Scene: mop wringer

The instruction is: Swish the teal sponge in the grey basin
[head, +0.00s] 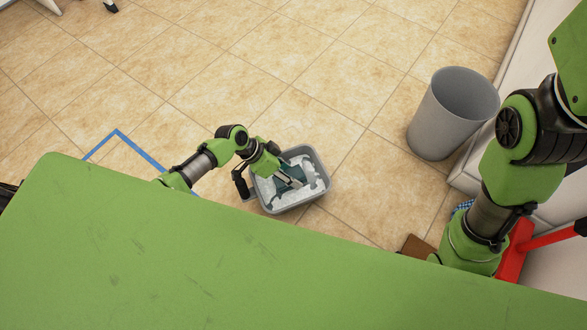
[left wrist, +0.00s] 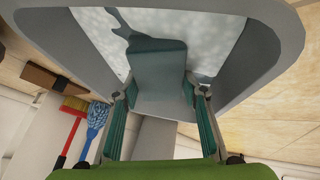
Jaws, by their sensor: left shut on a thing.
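The grey basin (head: 322,160) stands on the tiled floor with white foam and dark teal patches inside. In the left wrist view the basin's grey wall (left wrist: 275,50) fills the upper part. My left gripper (head: 287,180) reaches over the basin from the left. In the left wrist view my left gripper (left wrist: 160,92) is shut on the teal sponge (left wrist: 160,72), a flat dark block between the two fingers. The sponge's far end meets the foam and a dark patch there. In the head view the gripper partly hides the sponge. My right gripper is out of view.
A grey bin (head: 440,125) stands at the right by the wall. A red-handled tool (head: 515,250) is at lower right. The left wrist view shows a brown block (left wrist: 52,82), a red-and-yellow broom (left wrist: 73,112) and a blue mop (left wrist: 97,117). Blue tape (head: 135,147) marks the floor at left.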

